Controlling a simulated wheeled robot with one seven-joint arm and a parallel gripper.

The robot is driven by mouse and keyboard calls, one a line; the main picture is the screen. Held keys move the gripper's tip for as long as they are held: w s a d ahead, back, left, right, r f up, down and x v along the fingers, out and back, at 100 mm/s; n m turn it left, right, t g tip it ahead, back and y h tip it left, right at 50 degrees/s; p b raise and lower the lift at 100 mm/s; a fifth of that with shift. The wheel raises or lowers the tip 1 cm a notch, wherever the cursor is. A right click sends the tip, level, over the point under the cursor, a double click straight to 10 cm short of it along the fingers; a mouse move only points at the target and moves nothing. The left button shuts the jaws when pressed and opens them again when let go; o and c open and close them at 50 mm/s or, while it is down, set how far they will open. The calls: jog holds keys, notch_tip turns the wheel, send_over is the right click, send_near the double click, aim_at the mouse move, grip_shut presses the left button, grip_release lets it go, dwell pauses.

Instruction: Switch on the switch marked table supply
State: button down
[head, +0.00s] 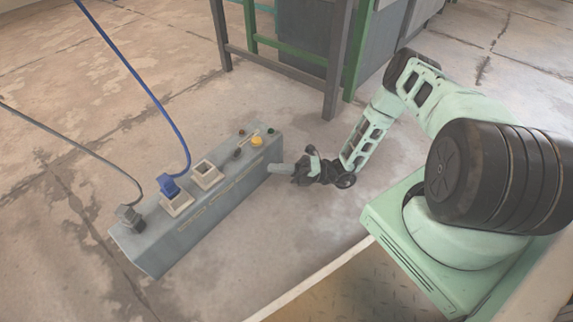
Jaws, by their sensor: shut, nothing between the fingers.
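A long grey supply box (222,206) lies on the floor left of the middle of the head view. Its far end carries a yellow knob (257,141), a small green button (271,132) and small dark controls (238,153). Pale label strips show on the box, but their lettering is too small to read. I cannot tell which control is marked table supply. My gripper (273,168) is shut and empty. Its tip is at the right side of the box near the far end, below the yellow knob; I cannot tell whether it touches.
A blue plug (168,185) with a blue cable and a grey plug (129,217) with a grey cable sit in the near half of the box. An empty socket (207,174) lies beside the blue plug. A dark metal frame (336,70) stands behind.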

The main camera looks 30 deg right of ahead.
aim_at(237, 153)
jog(key=w+a+r, duration=0.3)
jog(key=w+a, duration=0.2)
jog(key=shift+w+a, duration=0.15)
jog(key=shift+r+p, duration=0.2)
jog(key=shift+p, duration=0.1)
